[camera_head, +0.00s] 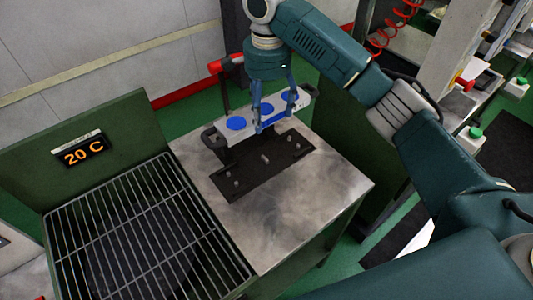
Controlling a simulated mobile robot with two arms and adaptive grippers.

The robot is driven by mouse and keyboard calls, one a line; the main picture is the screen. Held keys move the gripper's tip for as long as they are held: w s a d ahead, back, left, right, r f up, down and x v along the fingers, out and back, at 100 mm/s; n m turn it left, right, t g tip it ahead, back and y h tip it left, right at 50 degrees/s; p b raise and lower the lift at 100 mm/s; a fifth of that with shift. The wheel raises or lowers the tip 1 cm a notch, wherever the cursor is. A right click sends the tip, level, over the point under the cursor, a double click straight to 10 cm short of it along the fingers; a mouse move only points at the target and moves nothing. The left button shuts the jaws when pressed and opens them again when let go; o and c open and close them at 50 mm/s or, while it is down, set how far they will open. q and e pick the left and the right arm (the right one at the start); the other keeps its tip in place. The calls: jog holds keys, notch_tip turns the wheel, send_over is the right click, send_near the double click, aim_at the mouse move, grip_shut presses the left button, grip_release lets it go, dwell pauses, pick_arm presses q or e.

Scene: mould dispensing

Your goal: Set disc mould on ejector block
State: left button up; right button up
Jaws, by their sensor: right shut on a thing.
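The disc mould (250,119) is a pale bar with three blue discs in its top and a dark handle-like end at its left. My right gripper (272,118) comes down from above and is shut on the mould near its middle and right part. The ejector block (248,178) is a dark flat plate with several short pegs, lying on the metal table. The mould is over or just behind the block's far edge; I cannot tell whether it touches anything below. My left gripper is not in view.
The metal tabletop (330,185) is clear to the right and front of the block. A wire rack (150,235) with a green back panel (120,150) reading 20 C stands at the left. A red-handled part (226,64) is behind the mould.

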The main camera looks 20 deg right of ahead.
jog(key=p, duration=0.2)
send_over(267, 160)
notch_tip(267, 160, down, 11)
jog(key=shift+r, duration=0.15)
jog(key=shift+f+p, duration=0.5)
jog(key=shift+f, duration=2.3)
jog(key=shift+f, duration=0.25)
jog(key=o, duration=2)
jog(key=shift+f, duration=0.2)
jog(key=shift+s, duration=0.15)
jog(key=shift+r, duration=0.1)
jog(key=shift+r, duration=0.25)
jog(key=shift+r+b, duration=1.15)
jog(key=shift+r, duration=4.9)
